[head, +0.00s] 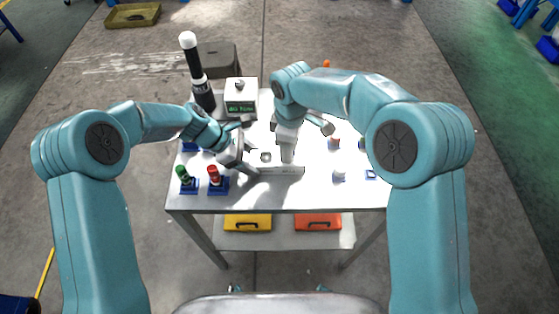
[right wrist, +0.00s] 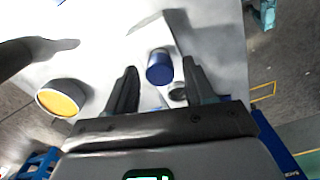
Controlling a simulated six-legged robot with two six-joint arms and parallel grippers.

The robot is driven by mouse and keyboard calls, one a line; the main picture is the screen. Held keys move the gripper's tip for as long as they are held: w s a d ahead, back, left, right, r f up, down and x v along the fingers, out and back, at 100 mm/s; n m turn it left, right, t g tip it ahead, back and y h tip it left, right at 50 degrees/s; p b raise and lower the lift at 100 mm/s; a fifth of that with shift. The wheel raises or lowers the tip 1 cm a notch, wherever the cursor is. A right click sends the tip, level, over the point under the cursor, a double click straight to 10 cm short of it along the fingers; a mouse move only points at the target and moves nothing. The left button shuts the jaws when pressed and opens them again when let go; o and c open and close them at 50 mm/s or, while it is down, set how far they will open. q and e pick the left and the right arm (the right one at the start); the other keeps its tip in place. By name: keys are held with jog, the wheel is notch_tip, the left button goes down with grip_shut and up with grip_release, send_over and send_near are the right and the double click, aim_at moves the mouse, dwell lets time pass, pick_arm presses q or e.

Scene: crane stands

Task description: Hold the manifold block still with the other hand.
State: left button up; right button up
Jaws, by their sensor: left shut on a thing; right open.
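The manifold block (head: 285,170) looks like a pale, low bar on the white tabletop, in the middle of the head view. My left gripper (head: 252,160) reaches it from the left and is shut at its left end. The exact contact is small and washed out. My right arm comes down over the block from behind, and its gripper (head: 288,153) hides part of the block. In the right wrist view the right gripper (right wrist: 160,80) is open. A blue-ended cylinder (right wrist: 159,68) shows between its fingertips; I cannot tell whether it touches them.
A green-topped piece (head: 184,175) and a red-topped piece (head: 214,176) stand in blue holders at the front left. A display box (head: 240,102) and a dark column with a white top (head: 194,70) stand behind. Small parts in holders (head: 338,176) are at right.

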jog(key=m, duration=0.8)
jog(key=shift+m, duration=0.4)
grip_shut()
jog(key=shift+r, duration=0.15)
jog(key=n, duration=0.4)
jog(key=shift+n, duration=0.6)
